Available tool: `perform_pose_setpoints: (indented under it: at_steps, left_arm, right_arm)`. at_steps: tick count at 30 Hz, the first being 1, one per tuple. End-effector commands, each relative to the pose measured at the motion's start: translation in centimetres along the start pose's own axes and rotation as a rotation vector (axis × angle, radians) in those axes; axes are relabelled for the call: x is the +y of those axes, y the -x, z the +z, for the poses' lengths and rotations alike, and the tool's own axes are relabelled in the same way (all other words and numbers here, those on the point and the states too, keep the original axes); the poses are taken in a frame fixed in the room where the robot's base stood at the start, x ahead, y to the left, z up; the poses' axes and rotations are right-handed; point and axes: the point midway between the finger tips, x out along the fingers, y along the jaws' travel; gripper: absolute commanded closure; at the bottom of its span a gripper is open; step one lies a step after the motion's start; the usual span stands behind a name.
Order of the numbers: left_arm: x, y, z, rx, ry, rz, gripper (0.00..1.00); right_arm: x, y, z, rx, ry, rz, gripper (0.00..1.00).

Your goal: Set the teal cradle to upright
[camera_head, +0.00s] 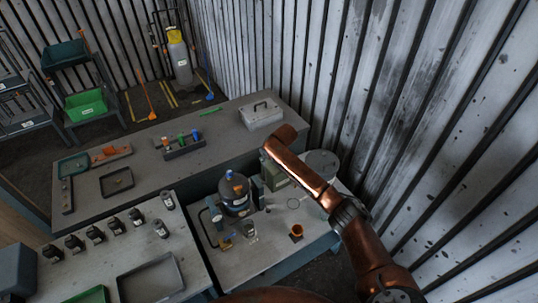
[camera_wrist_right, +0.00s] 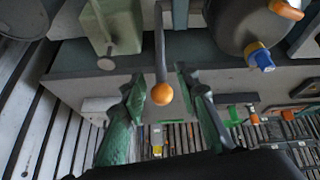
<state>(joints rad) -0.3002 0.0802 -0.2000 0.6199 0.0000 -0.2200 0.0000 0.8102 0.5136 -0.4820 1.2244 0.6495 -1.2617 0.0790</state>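A pale green block (camera_wrist_right: 112,25) is at the top of the right wrist view; a greenish housing (camera_head: 273,177) stands on the near bench in the head view, partly behind my right arm. I cannot tell which part is the teal cradle or how it is tilted. A grey lever with an orange ball knob (camera_wrist_right: 162,93) reaches down between the fingers of my right gripper (camera_wrist_right: 160,76). This gripper is open, with a finger on each side of the lever and visible gaps. In the head view it is hidden by my arm. My left gripper is out of view.
A dark round vessel (camera_head: 235,197) with blue and orange fittings stands left of the housing. A grey round-topped thing (camera_head: 322,163) is at the right. A corrugated wall (camera_head: 430,110) bounds the right side.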

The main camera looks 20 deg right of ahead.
Motion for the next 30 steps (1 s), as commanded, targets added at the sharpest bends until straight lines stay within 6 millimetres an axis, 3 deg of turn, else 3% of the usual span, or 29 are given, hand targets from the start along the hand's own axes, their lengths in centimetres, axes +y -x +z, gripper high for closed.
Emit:
perform_pose_setpoints:
  at_steps: [3,9,17,21,23,26,29,30]
  left_arm:
    - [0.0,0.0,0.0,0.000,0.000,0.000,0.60]
    - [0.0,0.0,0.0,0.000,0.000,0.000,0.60]
    - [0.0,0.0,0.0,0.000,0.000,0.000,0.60]
    - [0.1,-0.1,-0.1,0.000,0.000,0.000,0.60]
    - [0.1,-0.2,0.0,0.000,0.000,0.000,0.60]
    - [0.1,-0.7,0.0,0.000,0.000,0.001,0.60]
    - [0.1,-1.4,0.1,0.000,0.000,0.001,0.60]
    - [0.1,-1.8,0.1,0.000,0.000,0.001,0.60]
  right_arm:
    - [0.0,1.7,0.0,0.002,0.001,0.001,0.71]
    - [0.0,3.2,0.0,0.001,0.000,0.001,0.71]
    - [0.0,3.4,0.0,-0.001,0.000,0.001,0.71]
    - [-0.2,2.8,0.6,-0.005,-0.001,-0.002,0.79]
    - [-0.6,1.8,1.9,-0.011,-0.004,-0.007,0.83]
    - [-2.1,-1.2,6.0,-0.031,-0.012,-0.022,0.90]
    - [-4.2,-5.1,12.6,-0.057,-0.031,-0.040,0.97]
    - [-5.2,-6.6,15.6,-0.066,-0.042,-0.047,0.99]
